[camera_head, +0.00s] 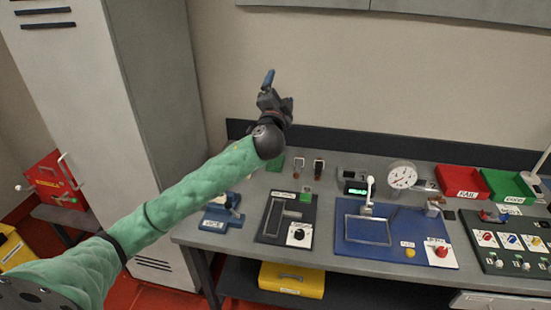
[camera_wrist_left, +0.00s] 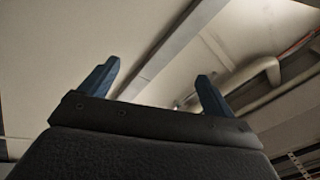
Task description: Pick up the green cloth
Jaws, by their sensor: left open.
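A green patch (camera_head: 275,163) lies at the back left of the bench, partly hidden behind my left wrist. It looks like the green cloth, but I cannot tell its full shape. My left gripper (camera_head: 268,79) is raised above the back of the bench, its blue fingers pointing up, apart from everything. In the left wrist view the two blue fingers (camera_wrist_left: 156,88) stand wide apart with nothing between them, and only ceiling and pipes show beyond. My right gripper is not in view.
The grey bench (camera_head: 330,273) carries a black fixture board (camera_head: 271,236), a blue board (camera_head: 350,249), a dial gauge (camera_head: 402,176), a red bin (camera_head: 462,183) and a green bin (camera_head: 507,187). A tall grey cabinet (camera_head: 165,80) stands left. A yellow case (camera_head: 292,281) sits below.

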